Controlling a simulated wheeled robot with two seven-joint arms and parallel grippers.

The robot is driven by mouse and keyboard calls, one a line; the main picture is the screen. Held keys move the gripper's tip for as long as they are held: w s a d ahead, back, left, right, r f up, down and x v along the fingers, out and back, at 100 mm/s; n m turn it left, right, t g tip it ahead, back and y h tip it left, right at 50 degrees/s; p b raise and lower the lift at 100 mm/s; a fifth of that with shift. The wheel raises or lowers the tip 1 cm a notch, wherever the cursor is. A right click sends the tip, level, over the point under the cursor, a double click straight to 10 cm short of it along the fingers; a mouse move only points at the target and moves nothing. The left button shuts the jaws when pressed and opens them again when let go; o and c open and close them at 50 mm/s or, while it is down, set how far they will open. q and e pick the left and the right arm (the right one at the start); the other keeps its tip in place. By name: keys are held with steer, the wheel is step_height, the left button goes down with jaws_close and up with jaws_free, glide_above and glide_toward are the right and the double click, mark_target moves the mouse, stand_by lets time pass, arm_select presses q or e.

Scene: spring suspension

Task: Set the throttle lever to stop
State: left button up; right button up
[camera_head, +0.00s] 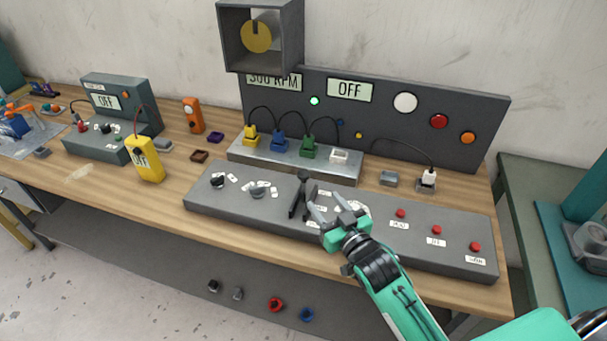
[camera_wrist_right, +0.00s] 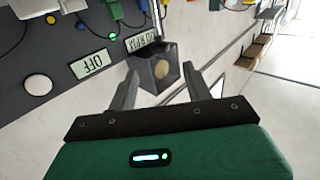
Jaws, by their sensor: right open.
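The throttle lever (camera_head: 301,190) is a dark lever with a round knob, standing up from the middle of the long grey control panel (camera_head: 215,201). Small white labels lie beside it, too small to read. My right gripper (camera_head: 327,201) is just to the right of the lever, its two fingers apart with nothing between them. I cannot tell whether a finger touches the lever. In the right wrist view the open fingers (camera_wrist_right: 160,82) point towards the back panel, and I cannot make out the lever there. My left gripper is not in view.
Black and grey knobs (camera_head: 258,189) lie left of the lever, red buttons (camera_head: 437,230) to the right. Behind stand a metal block (camera_head: 340,170) with coloured plugs and an upright panel (camera_head: 470,105) with an "OFF" display (camera_head: 350,90). A yellow meter (camera_head: 147,167) stands left.

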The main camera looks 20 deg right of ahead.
mark_target(303, 173)
steer(key=shift+w+a+p, duration=0.4)
steer(key=shift+w+p, duration=0.1)
steer(key=shift+w, duration=1.45)
steer(key=shift+w+a+p, duration=0.35)
steer(key=shift+w+p, duration=0.1)
steer(key=shift+w, duration=1.5)
steer(key=shift+w+a+p, duration=0.4)
steer(key=shift+w+p, duration=0.1)
steer(key=shift+w, duration=1.45)
jaws_close()
